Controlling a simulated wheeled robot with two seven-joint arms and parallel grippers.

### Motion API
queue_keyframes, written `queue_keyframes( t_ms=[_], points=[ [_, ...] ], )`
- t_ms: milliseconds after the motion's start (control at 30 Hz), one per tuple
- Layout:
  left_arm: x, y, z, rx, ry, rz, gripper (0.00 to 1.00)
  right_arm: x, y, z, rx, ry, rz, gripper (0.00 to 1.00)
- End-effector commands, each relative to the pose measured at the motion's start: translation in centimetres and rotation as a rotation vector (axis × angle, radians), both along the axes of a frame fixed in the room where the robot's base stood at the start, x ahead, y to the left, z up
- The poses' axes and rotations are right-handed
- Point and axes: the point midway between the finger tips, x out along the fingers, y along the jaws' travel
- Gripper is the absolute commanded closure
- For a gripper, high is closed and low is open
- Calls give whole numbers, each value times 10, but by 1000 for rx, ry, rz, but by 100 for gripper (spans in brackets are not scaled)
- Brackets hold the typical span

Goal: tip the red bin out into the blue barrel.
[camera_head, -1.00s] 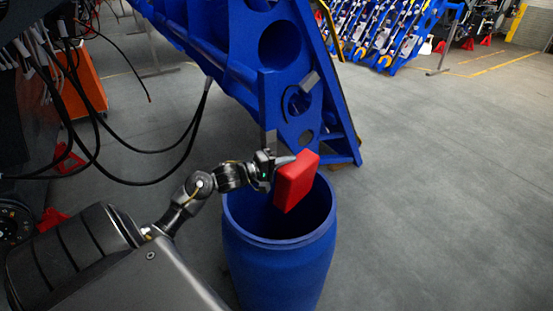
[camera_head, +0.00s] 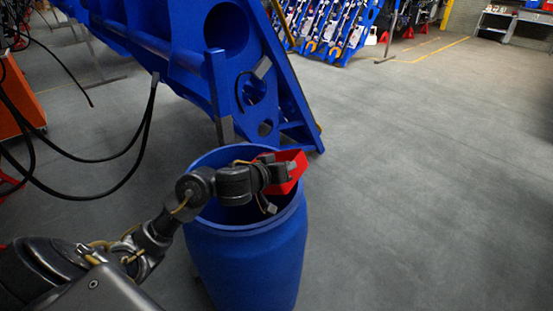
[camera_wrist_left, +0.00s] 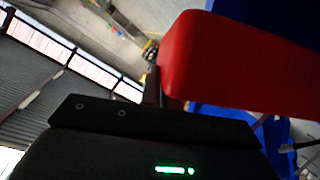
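The red bin (camera_head: 297,160) is held over the far right part of the open mouth of the blue barrel (camera_head: 250,265). My left gripper (camera_head: 284,169) is shut on the bin at its edge, and the wrist hides part of the bin. In the left wrist view the red bin (camera_wrist_left: 235,62) fills the upper right, with a dark finger against its side. The bin is turned; I cannot tell exactly how its opening faces or whether anything is in it. The barrel stands upright; its inside is dark and partly hidden by my arm. My right gripper is not in view.
A large blue metal frame (camera_head: 187,62) stands just behind the barrel. Black cables (camera_head: 142,140) hang at the left, near an orange cabinet (camera_head: 18,105). The grey floor (camera_head: 430,180) to the right is clear.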

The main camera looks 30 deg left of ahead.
Motion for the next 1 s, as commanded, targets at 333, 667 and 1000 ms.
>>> queue_keyframes(
  t_ms=[333, 667, 1000],
  points=[
    [1, -17, -56, 314, 0, 1, 100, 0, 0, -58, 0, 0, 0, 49],
    [1, -19, -62, 463, 1, 3, 100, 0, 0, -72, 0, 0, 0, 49],
    [0, -19, -29, 460, 4, 2, 100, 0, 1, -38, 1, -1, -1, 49]
  ],
)
